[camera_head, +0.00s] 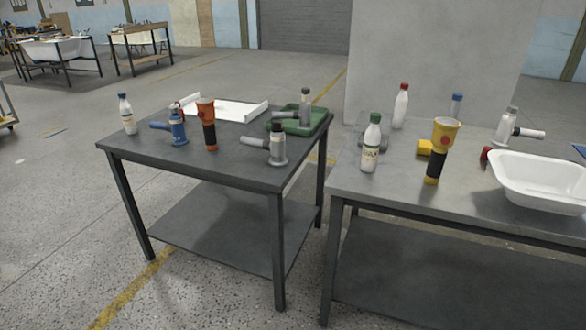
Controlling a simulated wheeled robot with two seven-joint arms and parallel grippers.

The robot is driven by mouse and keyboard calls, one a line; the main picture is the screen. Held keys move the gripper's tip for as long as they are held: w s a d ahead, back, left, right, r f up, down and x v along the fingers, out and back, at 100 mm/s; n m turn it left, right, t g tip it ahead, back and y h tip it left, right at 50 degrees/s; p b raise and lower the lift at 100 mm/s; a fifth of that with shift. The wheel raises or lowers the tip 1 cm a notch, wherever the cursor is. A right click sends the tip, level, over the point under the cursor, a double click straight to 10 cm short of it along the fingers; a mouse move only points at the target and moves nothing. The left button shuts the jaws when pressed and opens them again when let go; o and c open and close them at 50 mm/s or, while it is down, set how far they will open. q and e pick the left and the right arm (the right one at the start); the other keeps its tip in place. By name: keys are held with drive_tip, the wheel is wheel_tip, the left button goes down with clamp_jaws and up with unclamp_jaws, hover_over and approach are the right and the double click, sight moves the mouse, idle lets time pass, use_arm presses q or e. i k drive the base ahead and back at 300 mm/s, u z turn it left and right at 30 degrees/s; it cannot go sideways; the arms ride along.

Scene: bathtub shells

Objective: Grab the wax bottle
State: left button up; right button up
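Several bottles are in view, and their labels are too small to read surely, so I cannot tell which is the wax bottle. A white bottle with a green cap and a printed label (370,158) stands upright near the left front of the right table. A white bottle with a red cap (400,108) stands behind it. A white bottle with a dark blue cap and a label (128,117) stands upright at the left table's far-left corner. Neither of my grippers is in view.
The left dark table (190,169) holds an orange-black torch (208,126), handheld tools, a white tray (226,109) and a green tray (318,122). The right table (400,188) holds a yellow-black torch (437,155) and a white basin (535,185). A narrow gap separates the tables.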

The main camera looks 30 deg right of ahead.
sight(372, 137)
drive_tip(key=u, duration=0.65)
drive_tip(key=i, duration=0.7)
drive_tip(key=z, duration=0.5)
drive_tip(key=i, duration=1.3)
drive_tip(key=z, duration=1.05)
